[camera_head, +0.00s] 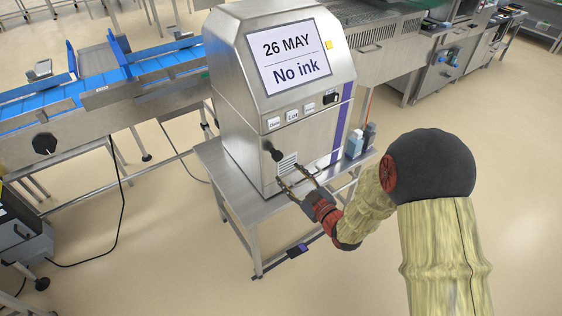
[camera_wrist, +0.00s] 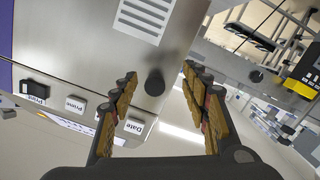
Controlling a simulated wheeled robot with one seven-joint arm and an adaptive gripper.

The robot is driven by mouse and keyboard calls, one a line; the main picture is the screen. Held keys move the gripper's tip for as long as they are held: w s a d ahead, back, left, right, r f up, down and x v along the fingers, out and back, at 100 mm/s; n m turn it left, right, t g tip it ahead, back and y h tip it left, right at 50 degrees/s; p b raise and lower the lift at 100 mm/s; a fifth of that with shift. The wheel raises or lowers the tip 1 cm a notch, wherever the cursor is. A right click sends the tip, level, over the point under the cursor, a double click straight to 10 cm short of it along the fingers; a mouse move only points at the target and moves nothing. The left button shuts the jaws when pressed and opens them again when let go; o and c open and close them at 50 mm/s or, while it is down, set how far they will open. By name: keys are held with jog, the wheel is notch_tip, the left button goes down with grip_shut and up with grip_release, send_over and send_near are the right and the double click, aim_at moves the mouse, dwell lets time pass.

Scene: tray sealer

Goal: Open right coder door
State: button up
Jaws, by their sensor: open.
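The coder (camera_head: 225,85) is a steel cabinet on a small steel table, and its tilted screen (camera_head: 290,58) reads "26 MAY, No ink". Its front door (camera_head: 318,135) looks shut. A black knob (camera_head: 277,155) sticks out from the lower left of the door, beside a vent grille. My gripper (camera_head: 290,178) is open and empty in front of the door, close to the knob. In the wrist view the knob (camera_wrist: 154,82) appears between the two spread fingertips (camera_wrist: 158,73). I cannot tell whether the fingers touch it.
Labelled buttons (camera_head: 292,115) and a black switch (camera_head: 331,98) sit above the door. Small bottles (camera_head: 355,145) stand on the table (camera_head: 222,172) at the coder's right. A blue-belted conveyor (camera_head: 95,85) runs behind at left. Open floor lies in front.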

aim_at(279, 158)
jog(key=shift+n+t+y, duration=0.3)
jog(key=shift+t+y, duration=0.1)
jog(key=shift+y, duration=0.1)
jog(key=shift+w+a+r+b, duration=0.3)
jog(key=shift+w+a+r, duration=0.15)
jog(key=shift+w+a, duration=0.5)
jog(key=shift+w+a+r+b, duration=0.25)
jog(key=shift+w+a+r, duration=0.3)
jog(key=shift+w, duration=0.7)
jog(key=shift+w+a+r+b, duration=0.3)
jog(key=shift+w+a+r, duration=0.1)
jog(key=shift+w+a, duration=0.6)
jog(key=shift+w+d, duration=0.1)
jog(key=shift+d, duration=0.05)
jog(key=shift+c, duration=0.3)
jog(key=c, duration=1.1)
grip_shut()
